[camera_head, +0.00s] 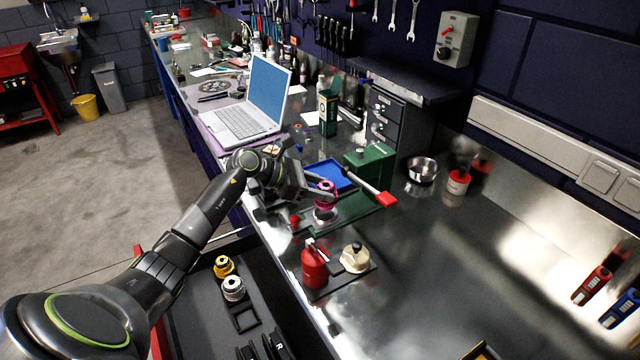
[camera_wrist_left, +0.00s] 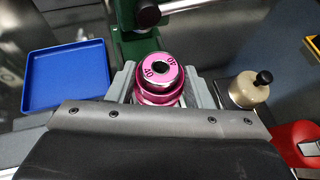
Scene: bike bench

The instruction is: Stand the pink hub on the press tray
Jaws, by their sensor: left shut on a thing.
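The pink hub (camera_head: 324,189) is upright between the fingers of my left gripper (camera_head: 318,194), which is shut on it. In the left wrist view the hub (camera_wrist_left: 160,72) shows its ringed top, a dark centre hole and the mark 40. A grey finger stands on each side of it. The green press (camera_head: 368,166) stands just beyond, with a red-tipped lever. A round silver piece (camera_head: 325,213) shows under the hub at the press base; I cannot tell whether they touch. A blue tray (camera_head: 346,180) lies beside the press and shows at left in the wrist view (camera_wrist_left: 68,78). My right gripper is not in view.
A red bottle (camera_head: 314,266) and a cream container (camera_head: 355,258) stand on a dark mat nearby. A gold hub (camera_head: 223,266) and a silver hub (camera_head: 233,288) sit in the drawer (camera_head: 185,318). A laptop (camera_head: 250,105) stands behind. The bench at right is mostly clear.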

